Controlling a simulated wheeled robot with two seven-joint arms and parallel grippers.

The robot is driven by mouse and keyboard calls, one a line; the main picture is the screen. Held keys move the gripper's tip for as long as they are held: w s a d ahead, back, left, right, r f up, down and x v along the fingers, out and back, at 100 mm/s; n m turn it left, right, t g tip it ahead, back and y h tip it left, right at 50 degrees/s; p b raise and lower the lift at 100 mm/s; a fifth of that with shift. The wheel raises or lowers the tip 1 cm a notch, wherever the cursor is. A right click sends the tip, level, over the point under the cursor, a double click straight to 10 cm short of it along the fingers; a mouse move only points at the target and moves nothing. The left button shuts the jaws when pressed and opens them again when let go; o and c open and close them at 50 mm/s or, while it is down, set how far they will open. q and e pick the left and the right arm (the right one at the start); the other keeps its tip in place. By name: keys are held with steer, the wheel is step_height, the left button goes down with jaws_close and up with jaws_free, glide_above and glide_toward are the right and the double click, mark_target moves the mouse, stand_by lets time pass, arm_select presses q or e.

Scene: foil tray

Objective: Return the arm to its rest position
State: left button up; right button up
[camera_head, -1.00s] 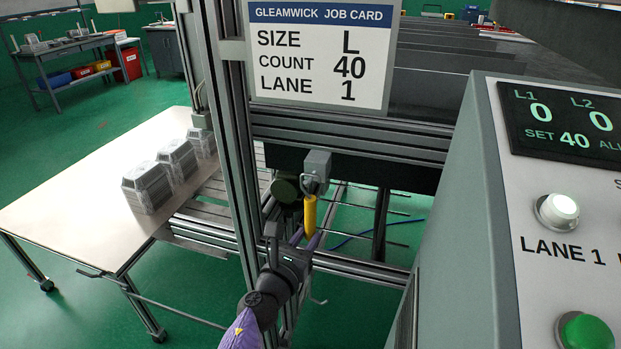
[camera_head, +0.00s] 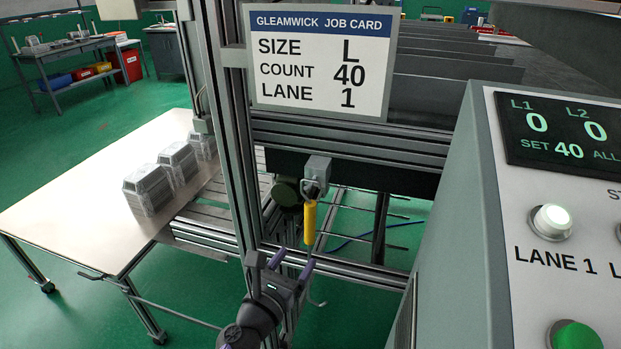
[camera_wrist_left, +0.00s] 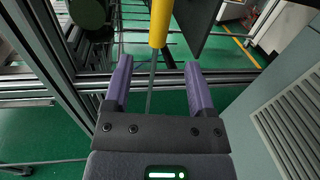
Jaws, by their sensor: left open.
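My left gripper (camera_head: 291,260) is in the lower middle of the head view, below a yellow handle (camera_head: 310,223) that hangs from a grey box (camera_head: 317,170) on the machine frame. Its two purple fingers are apart with nothing between them. In the left wrist view, the open fingers (camera_wrist_left: 159,88) point toward the yellow handle (camera_wrist_left: 160,24), which is beyond the fingertips and apart from them. My right gripper is not in view.
Grey upright posts (camera_head: 232,150) stand close to the left gripper. A control panel (camera_head: 470,230) fills the right side. A metal table (camera_head: 70,205) with stacks of foil trays (camera_head: 148,190) is at left. A job card (camera_head: 320,62) hangs above.

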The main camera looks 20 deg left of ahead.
arm_select(q)
steer(key=s+a+f+n+g+y+b, duration=0.1)
steer(key=s+f+n+g, duration=0.3)
steer(key=s+f+n, duration=0.75)
steer(key=s+a+f+n+g+y, duration=0.15)
steer(key=s+f+n+g, duration=0.4)
steer(key=f, duration=0.85)
steer(key=s+f+n+g, duration=0.3)
steer(key=s+f+n, duration=0.2)
steer(key=s+n, duration=0.4)
steer(key=s+a+f+n+g+y, duration=0.1)
steer(key=s+f+n+g, duration=0.3)
steer(key=s+n, duration=0.5)
steer(key=s+f, duration=0.2)
steer(key=s, duration=0.5)
steer(key=shift+a+n+b, duration=0.2)
steer(key=shift+n+b, duration=0.1)
steer(key=shift+b, duration=0.05)
steer(key=shift+g, duration=0.25)
steer(key=shift+w, duration=0.1)
